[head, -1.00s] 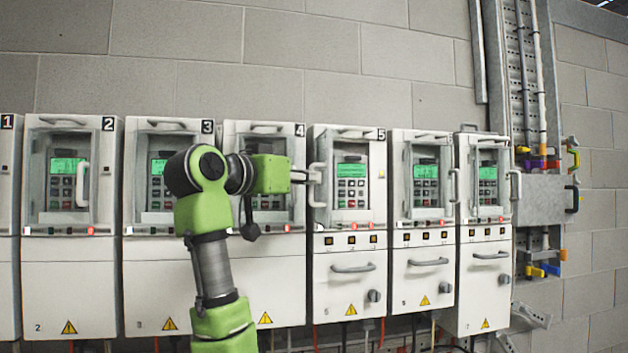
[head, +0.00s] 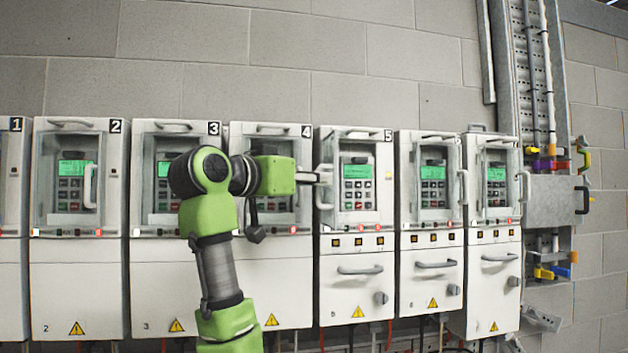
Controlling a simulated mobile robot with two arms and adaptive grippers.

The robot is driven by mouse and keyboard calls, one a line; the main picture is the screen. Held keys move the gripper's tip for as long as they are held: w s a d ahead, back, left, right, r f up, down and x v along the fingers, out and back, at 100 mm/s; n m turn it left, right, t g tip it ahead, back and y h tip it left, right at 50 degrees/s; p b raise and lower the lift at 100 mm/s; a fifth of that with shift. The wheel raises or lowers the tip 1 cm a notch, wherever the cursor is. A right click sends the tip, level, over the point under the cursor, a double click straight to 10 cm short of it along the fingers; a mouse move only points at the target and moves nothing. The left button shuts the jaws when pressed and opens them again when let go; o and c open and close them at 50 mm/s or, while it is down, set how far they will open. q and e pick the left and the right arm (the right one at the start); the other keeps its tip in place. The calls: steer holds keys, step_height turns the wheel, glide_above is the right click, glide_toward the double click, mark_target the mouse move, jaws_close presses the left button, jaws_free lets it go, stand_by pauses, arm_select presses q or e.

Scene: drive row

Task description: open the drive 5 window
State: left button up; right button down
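Drive 5 (head: 357,235) is a pale grey cabinet marked 5 at its top right. Its window (head: 359,186) looks closed, with a green display and a keypad showing behind it. A pale upright handle (head: 325,190) stands at the window's left edge. My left gripper (head: 318,177) reaches in from the left, at the upper part of this handle. Its fingers are small and overlap the handle, so I cannot tell whether they grip it. My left arm covers part of drives 3 and 4. My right gripper is not in view.
Similar drives stand in a row, with drive 2 (head: 78,265) on the left and two narrower units (head: 430,265) on the right. Below the window, drive 5 has a bar handle (head: 360,270) and a knob (head: 381,298). A grey box (head: 552,200) is at the far right.

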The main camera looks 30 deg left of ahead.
arm_select(q)
steer(key=s, duration=1.1)
steer(key=shift+a, duration=0.4)
steer(key=shift+f, duration=0.1)
